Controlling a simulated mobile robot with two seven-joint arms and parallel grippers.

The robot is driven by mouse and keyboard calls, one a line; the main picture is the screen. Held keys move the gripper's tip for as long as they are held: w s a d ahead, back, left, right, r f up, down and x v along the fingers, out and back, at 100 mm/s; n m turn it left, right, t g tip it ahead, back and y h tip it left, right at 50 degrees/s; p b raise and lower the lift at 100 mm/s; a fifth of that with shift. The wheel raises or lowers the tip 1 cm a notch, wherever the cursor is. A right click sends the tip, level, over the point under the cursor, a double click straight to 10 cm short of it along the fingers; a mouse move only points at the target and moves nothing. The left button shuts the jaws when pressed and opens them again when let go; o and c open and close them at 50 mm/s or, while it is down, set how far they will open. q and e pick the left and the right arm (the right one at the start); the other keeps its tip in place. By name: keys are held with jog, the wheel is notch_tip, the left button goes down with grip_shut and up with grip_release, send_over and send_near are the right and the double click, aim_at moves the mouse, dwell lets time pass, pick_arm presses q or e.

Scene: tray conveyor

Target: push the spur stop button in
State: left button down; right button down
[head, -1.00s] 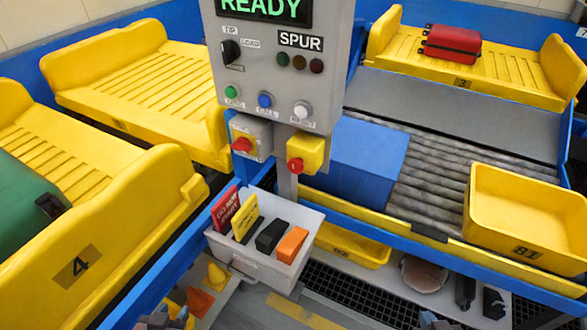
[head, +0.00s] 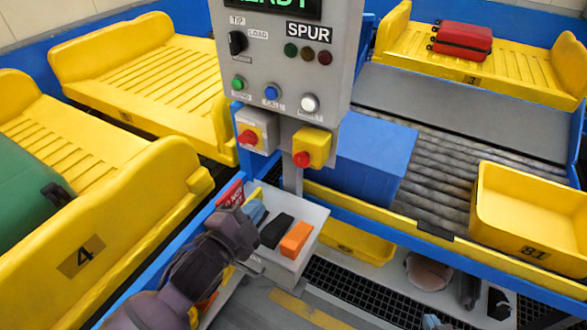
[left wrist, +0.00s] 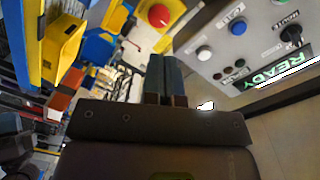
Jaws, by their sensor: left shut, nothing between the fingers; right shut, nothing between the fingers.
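Two red mushroom buttons sit under the grey control panel (head: 285,60), which bears a SPUR label. One red button (head: 248,137) is on a grey box; the other red button (head: 302,159) is on a yellow box (head: 318,146). The small print by them is unreadable. My left gripper (head: 256,211) is shut and empty, below both buttons and in front of the white bin. In the left wrist view its closed fingers (left wrist: 165,78) point towards a red button (left wrist: 158,15), apart from it. My right gripper (head: 431,321) barely shows at the bottom edge, shut.
The white bin (head: 285,265) on the post holds signs, a black block (head: 276,231) and an orange block (head: 296,239). A blue box (head: 368,165) stands behind on the rollers. Yellow carrier 4 (head: 120,235) lies left; a yellow tray (head: 530,215) lies right.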

aim_at(299, 163)
pick_arm(q)
jog(key=shift+s+d+r+m, duration=0.1)
jog(key=shift+s+d+m, duration=0.05)
jog(key=shift+m, duration=0.8)
jog(key=shift+s+d+r+m, duration=0.1)
jog(key=shift+d+r+m, duration=0.1)
jog(key=shift+m, duration=0.8)
jog(key=shift+s+d+r+m, duration=0.1)
jog(key=shift+s+d+m, duration=0.05)
jog(key=shift+m, duration=0.8)
pick_arm(e)
jog(key=shift+w+r, duration=0.15)
jog(key=shift+w, duration=0.15)
jog(key=shift+s, duration=0.1)
